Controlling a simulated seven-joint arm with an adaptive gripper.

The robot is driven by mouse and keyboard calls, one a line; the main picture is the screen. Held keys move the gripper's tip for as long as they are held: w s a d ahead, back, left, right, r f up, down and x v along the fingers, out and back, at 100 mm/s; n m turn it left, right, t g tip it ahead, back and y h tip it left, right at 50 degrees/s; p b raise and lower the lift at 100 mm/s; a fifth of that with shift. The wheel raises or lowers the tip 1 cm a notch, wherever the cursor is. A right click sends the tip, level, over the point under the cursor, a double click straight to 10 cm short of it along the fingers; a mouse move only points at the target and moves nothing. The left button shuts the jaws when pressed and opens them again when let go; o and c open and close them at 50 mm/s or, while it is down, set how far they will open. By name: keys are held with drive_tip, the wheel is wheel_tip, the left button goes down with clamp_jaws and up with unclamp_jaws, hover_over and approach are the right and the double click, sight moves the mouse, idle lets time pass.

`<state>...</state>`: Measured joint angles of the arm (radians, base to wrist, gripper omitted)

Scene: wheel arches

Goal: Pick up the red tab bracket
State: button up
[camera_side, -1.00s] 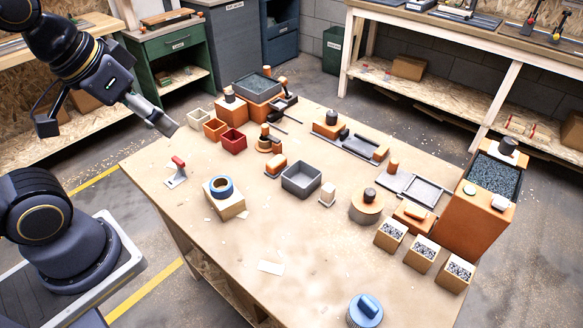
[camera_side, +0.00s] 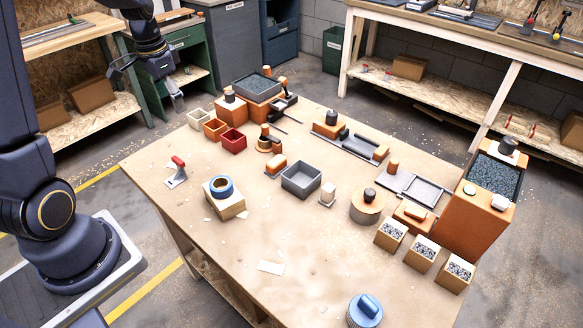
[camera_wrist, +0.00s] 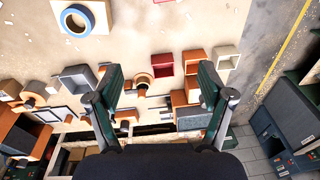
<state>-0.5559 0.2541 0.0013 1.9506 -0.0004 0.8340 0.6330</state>
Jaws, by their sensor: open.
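The red tab bracket (camera_side: 176,172) stands on the left part of the table in the side view, a small pale bracket with a red top. In the wrist view only a bit of red at the top edge may be it; I cannot tell for sure. My gripper (camera_side: 178,104) is up at the far left corner of the table in the side view, pointing down, well apart from the bracket. In the wrist view my gripper (camera_wrist: 161,70) has its fingers wide apart with nothing held between them.
A blue ring (camera_side: 221,187) lies on a wooden block right of the bracket. White, orange and red bins (camera_side: 233,141) stand behind it. A grey open box (camera_side: 301,179) and several other parts fill the table's middle and right. The table's front left is mostly clear.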

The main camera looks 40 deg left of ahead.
drive_tip(key=s+a+f+n+g, duration=0.1)
drive_tip(key=s+a+f, duration=0.2)
drive_tip(key=f, duration=0.2)
hover_over(176, 160)
drive_tip(key=shift+h, duration=0.3)
wheel_tip(176, 160, down, 10)
drive_tip(key=shift+f, duration=3)
drive_tip(key=c, duration=1.3)
